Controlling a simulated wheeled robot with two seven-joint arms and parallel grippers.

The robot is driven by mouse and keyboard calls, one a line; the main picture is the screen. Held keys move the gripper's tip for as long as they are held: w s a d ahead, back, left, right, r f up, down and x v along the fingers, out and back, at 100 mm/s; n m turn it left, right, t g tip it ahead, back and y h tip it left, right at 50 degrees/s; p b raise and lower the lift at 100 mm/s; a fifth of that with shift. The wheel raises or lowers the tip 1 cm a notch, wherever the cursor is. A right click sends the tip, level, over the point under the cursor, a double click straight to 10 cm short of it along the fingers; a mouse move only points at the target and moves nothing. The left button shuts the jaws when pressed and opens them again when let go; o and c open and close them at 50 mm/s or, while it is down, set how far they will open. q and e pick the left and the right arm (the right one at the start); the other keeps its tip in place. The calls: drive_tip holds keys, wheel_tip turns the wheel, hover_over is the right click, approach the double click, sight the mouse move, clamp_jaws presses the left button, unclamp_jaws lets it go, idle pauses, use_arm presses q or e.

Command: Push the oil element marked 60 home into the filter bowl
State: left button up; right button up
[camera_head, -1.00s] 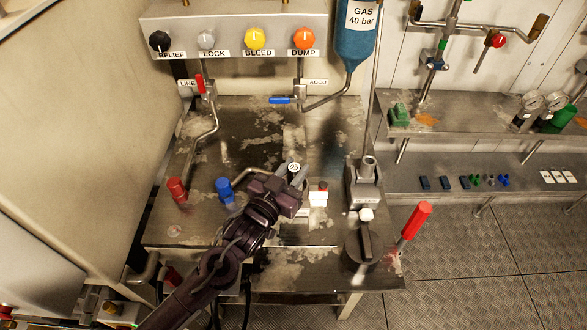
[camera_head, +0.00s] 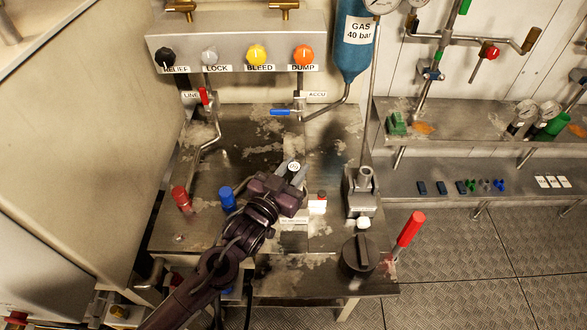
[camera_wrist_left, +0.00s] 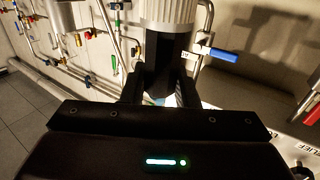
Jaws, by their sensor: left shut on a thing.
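My left gripper (camera_head: 291,172) is above the middle of the metal bench, shut on the oil element (camera_head: 294,166). The element's round white end with a dark mark shows between the fingertips; the mark is too small to read. I cannot make out the filter bowl; the gripper and arm cover the bench below the element. My right gripper is not in view.
A red-capped post (camera_head: 182,198) and a blue-capped post (camera_head: 227,197) stand left of the arm. The bench behind is mostly clear.

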use_arm(q)
drive_tip(key=shift+r+p, duration=1.15)
drive_tip(key=shift+r, duration=0.2)
drive_tip(key=shift+p, duration=0.45)
idle(0.9)
drive_tip(key=shift+f+b, duration=2.35)
drive_tip(key=shift+f, duration=1)
drive_tip(key=o, duration=0.9)
drive_tip(key=b+v, duration=0.1)
drive_tip(key=v, duration=0.5)
drive_tip(key=shift+s+a+f, duration=0.15)
drive_tip(key=shift+s+a, duration=0.05)
drive_tip(key=shift+s, duration=0.15)
drive_tip(key=shift+s+a, duration=0.2)
drive_tip(key=shift+s, duration=0.25)
